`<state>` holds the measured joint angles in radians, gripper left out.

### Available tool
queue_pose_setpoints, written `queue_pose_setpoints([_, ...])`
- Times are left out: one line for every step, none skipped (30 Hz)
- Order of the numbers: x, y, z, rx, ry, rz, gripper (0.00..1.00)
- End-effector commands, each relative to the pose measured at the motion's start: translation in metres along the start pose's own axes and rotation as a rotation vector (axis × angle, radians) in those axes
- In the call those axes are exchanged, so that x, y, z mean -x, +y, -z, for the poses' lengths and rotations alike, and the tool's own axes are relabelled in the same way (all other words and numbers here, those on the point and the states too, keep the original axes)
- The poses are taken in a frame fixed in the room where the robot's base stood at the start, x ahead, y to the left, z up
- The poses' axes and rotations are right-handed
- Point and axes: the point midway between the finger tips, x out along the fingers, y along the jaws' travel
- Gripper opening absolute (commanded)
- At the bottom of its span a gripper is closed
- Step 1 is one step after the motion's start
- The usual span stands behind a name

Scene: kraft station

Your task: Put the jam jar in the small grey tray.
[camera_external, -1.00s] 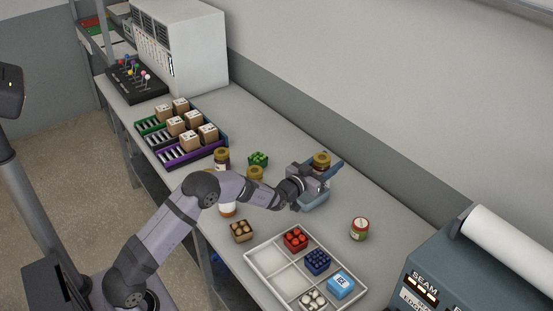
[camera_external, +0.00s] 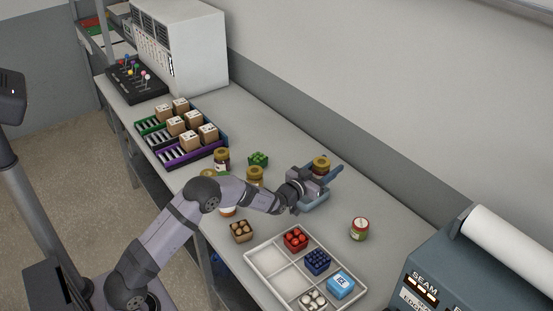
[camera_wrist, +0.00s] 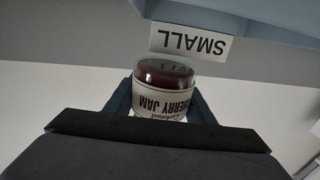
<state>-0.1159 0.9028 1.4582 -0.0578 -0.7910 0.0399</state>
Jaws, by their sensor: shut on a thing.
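The jam jar (camera_external: 321,164) has a gold lid in the external view. In the wrist view the jar (camera_wrist: 165,88) shows a white label reading CHERRY JAM and dark red glass, upside down in the picture. My gripper (camera_external: 325,174) is shut on it, with a blue finger on each side. The small grey tray (camera_external: 317,203) is blue-grey and partly hidden by my gripper and wrist. The jar appears above it in the external view. In the wrist view the tray (camera_wrist: 262,18) carries a SMALL label, just beyond the jar. Whether the jar touches the tray cannot be told.
A jar with a red lid (camera_external: 359,229) stands to the right. Gold-lidded jars (camera_external: 222,159) (camera_external: 255,175) and a green carton (camera_external: 258,159) stand to the left. A white divided tray (camera_external: 268,285) lies in front. The wall runs behind the bench.

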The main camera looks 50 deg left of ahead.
Motion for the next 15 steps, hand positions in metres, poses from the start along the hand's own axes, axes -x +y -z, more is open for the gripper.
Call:
queue_pose_setpoints([-0.0003,0.0,0.0031,0.0,0.005,0.0,0.16])
queue_pose_setpoints([0.0,0.0,0.0007,0.0,0.0,0.0,0.51])
queue_pose_setpoints([0.0,0.0,0.0007,0.0,0.0,0.0,0.61])
queue_pose_setpoints([0.0,0.0,0.0007,0.0,0.0,0.0,0.68])
queue_pose_setpoints([0.0,0.0,0.0007,0.0,0.0,0.0,0.68])
queue_pose_setpoints([0.0,0.0,0.0007,0.0,0.0,0.0,0.68])
queue_pose_setpoints([0.0,0.0,0.0007,0.0,0.0,0.0,0.68])
queue_pose_setpoints([0.0,0.0001,0.0007,0.0,0.0,0.0,0.68])
queue_pose_setpoints([0.0,0.0001,0.0007,0.0,0.0,0.0,0.68])
queue_pose_setpoints([0.0,0.0001,0.0007,0.0,0.0,0.0,0.68])
queue_pose_setpoints([0.0,0.0001,0.0007,0.0,0.0,0.0,0.68])
queue_pose_setpoints([0.0,0.0001,0.0008,0.0,0.0,0.0,0.68])
queue_pose_setpoints([0.0,0.0001,0.0008,0.0,0.0,0.0,0.68])
queue_pose_setpoints([0.0,0.0001,0.0011,0.0,0.0,0.0,0.68])
queue_pose_setpoints([0.0,0.0001,0.0017,0.0,0.0,0.0,0.68])
